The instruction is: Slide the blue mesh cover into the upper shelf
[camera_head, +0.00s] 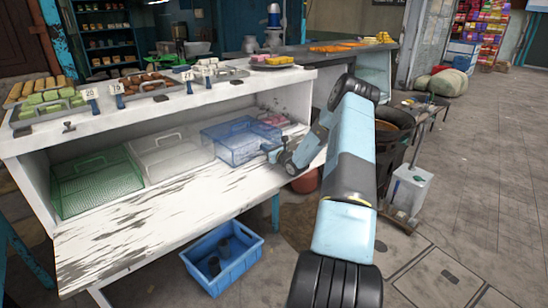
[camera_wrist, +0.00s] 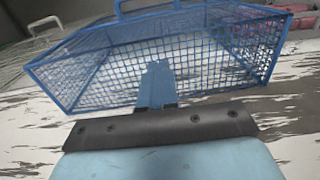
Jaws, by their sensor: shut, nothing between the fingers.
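The blue mesh cover (camera_head: 241,139) stands on the worn white shelf board under the counter, partly inside the shelf opening, at its right part. It has a handle on top. In the wrist view the blue mesh cover (camera_wrist: 205,65) fills the upper part, its near mesh wall facing me. My gripper (camera_head: 270,152) is at the cover's near right side. In the wrist view my gripper (camera_wrist: 157,75) is shut and empty, its fingertips in front of the near mesh wall; I cannot tell whether they touch it.
A white mesh cover (camera_head: 170,154) and a green mesh cover (camera_head: 98,184) stand left of the blue one. Pink items (camera_head: 273,118) lie to its right. A blue crate (camera_head: 222,262) is on the floor. The front of the shelf board (camera_head: 150,230) is clear.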

